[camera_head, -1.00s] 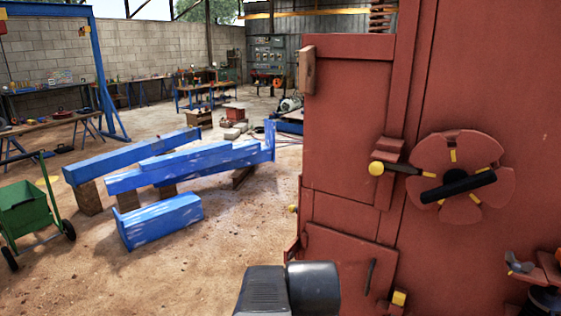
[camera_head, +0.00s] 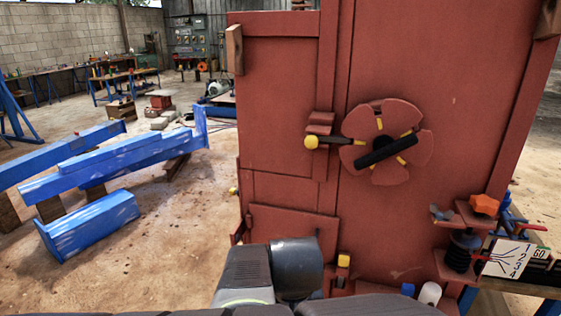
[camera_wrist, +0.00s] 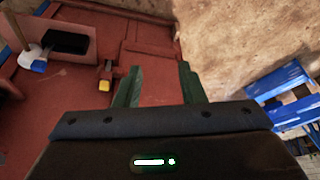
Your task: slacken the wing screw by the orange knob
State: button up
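The wing screw (camera_head: 440,213) is a small grey-blue piece with wings at the left end of a red bracket on the right side of the red machine. The orange knob (camera_head: 484,205) stands at the right of the same bracket, above a dark spring. In the wrist view my gripper (camera_wrist: 160,86) has two green fingers apart with nothing between them, over red machine panels and sandy ground. I cannot make out the wing screw or the orange knob there. In the head view my arm shows low in front of the machine, and the fingers are not visible.
A slotted red wheel with a black bar (camera_head: 386,151) and a yellow-ended lever (camera_head: 311,142) stick out from the machine face. A number board (camera_head: 508,259) stands at the right. A white bottle (camera_head: 429,294) is at the bottom. Blue beams (camera_head: 90,225) lie on open ground at left.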

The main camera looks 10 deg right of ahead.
aim_at(440, 214)
jog(key=z, duration=1.55)
